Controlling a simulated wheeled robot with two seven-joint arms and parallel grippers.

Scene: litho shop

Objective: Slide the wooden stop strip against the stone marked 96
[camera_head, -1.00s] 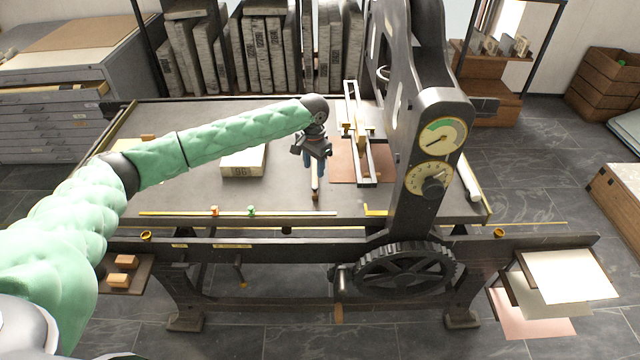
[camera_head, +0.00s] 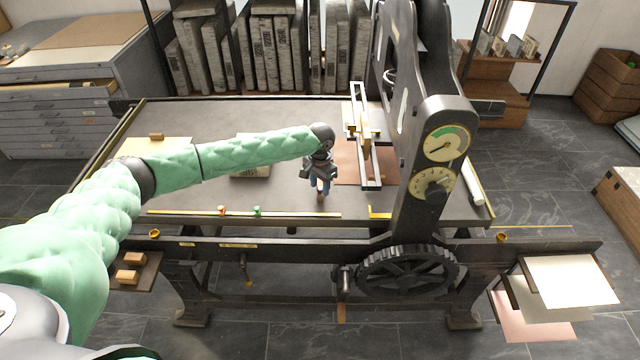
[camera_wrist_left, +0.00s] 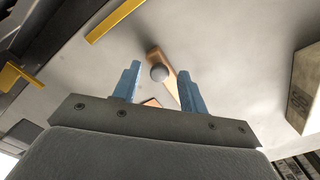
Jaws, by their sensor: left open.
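The stone (camera_head: 250,173), a pale block, lies on the press bed left of my left gripper and is partly hidden behind my left forearm. It also shows at the right edge of the left wrist view (camera_wrist_left: 303,90), its marking too small to read surely. My right gripper is not in view.
A metal frame (camera_head: 363,135) over a copper-coloured sheet and the press upright (camera_head: 415,170) stand right of the gripper. The bed between stone and gripper looks clear.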

